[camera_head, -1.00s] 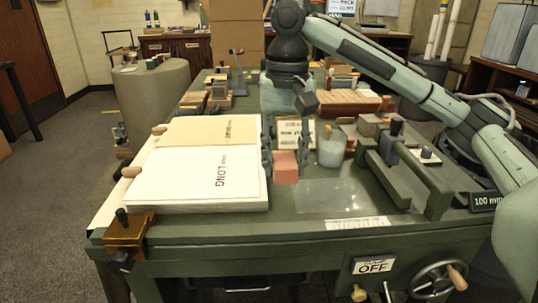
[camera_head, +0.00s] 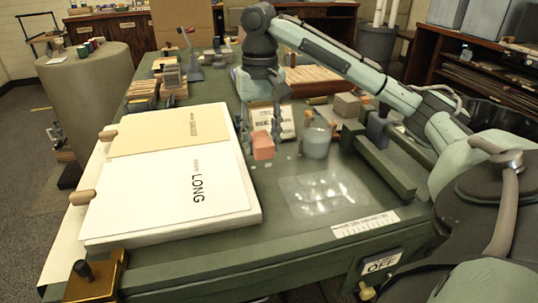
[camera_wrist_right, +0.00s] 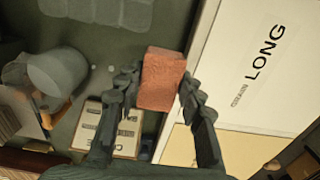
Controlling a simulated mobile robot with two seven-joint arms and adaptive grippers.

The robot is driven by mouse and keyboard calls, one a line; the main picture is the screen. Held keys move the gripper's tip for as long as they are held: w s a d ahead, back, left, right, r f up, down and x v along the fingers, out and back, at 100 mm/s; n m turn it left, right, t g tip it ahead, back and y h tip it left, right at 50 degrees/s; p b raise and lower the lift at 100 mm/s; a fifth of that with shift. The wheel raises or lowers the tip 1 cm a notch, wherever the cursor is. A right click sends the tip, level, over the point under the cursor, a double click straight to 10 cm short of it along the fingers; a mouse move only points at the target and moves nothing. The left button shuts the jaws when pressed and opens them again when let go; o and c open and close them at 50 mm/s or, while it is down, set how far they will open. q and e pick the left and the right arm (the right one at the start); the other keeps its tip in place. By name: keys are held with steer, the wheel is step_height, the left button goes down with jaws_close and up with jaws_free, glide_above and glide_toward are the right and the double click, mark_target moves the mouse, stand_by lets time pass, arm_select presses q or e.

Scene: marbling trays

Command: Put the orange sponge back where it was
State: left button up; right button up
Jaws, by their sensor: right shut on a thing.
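The orange sponge (camera_head: 263,146) is a reddish-orange block. My right gripper (camera_head: 262,141) is shut on it and holds it by its sides over the green table, between the paper stack and a translucent tub. In the right wrist view the sponge (camera_wrist_right: 162,80) sits between the two fingers of my right gripper (camera_wrist_right: 160,92). I cannot tell its exact height above the table. My left gripper is not in view.
A stack of large paper (camera_head: 180,215) marked LONG lies to the left. The tub (camera_head: 316,142) stands just right of the sponge, with a lettered plate (camera_head: 272,121) behind. A clear sheet (camera_head: 325,192) lies in front. Green rails (camera_head: 385,170) stand to the right.

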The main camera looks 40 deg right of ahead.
mark_target(270, 167)
steer(key=shift+w+d+f, duration=0.1)
steer(key=shift+d+f, duration=0.25)
steer(key=shift+d, duration=0.3)
steer(key=shift+d+f, duration=0.35)
steer(key=shift+d, duration=0.25)
steer(key=shift+d+f, duration=0.15)
step_height(270, 167, down, 3)
steer(key=shift+f, duration=0.55)
steer(key=o, duration=0.9)
steer(key=shift+c, duration=0.2)
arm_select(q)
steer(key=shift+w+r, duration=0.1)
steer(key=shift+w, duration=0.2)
